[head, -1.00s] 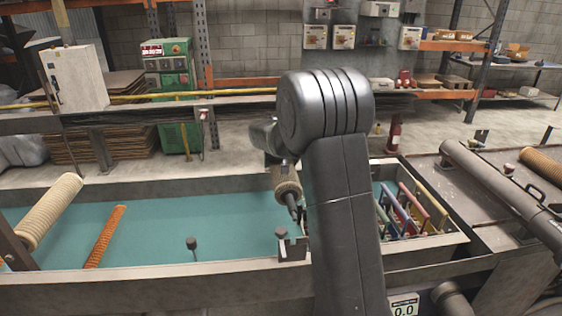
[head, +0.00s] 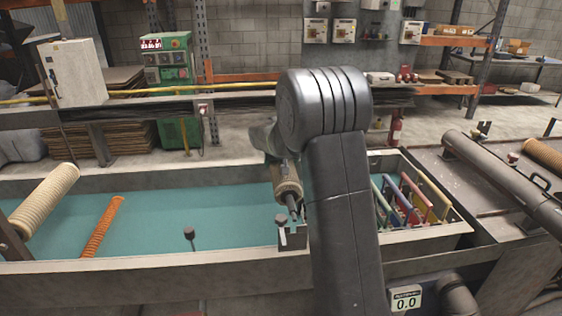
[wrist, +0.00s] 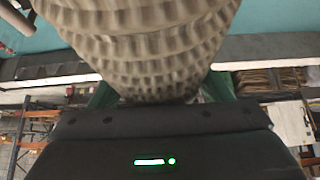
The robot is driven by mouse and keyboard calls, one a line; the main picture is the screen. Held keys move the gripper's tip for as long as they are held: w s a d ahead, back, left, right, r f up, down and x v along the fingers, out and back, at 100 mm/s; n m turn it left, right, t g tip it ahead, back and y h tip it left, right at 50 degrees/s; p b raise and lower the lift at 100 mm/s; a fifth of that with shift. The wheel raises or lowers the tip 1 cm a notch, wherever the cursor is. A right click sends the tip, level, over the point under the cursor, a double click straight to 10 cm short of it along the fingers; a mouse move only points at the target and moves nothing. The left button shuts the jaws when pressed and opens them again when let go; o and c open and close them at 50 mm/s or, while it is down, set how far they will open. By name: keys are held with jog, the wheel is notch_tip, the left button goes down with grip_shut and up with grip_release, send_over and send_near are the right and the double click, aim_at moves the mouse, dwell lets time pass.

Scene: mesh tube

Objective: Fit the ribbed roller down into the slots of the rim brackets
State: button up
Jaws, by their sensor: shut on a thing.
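The ribbed roller (head: 287,187), pale beige with a dark end pin, hangs over the near rim in the head view, partly hidden by my arm. Its near end is just above a grey rim bracket (head: 292,238). A small gap seems to remain between pin and bracket, though depth is hard to judge. In the wrist view the roller (wrist: 140,45) fills the upper middle, between the green fingers of my gripper (wrist: 160,95). My gripper is shut on it. The far bracket is not visible in the head view.
The trough (head: 130,268) has a teal bed. An orange ribbed roller (head: 103,228) and a larger beige roller (head: 45,200) are at left. A dark knob (head: 189,233) stands near the rim. Coloured frames (head: 412,200) fill the right compartment. A grey pipe (head: 500,180) lies farther right.

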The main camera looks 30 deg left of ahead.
jog(key=shift+f+b, duration=2.05)
jog(key=shift+f, duration=0.6)
jog(key=o, duration=1.7)
jog(key=shift+c, duration=0.2)
jog(key=shift+s+f, duration=0.1)
jog(key=b+v, duration=0.1)
jog(key=v, duration=1.3)
jog(key=shift+b, duration=0.3)
jog(key=shift+f, duration=0.2)
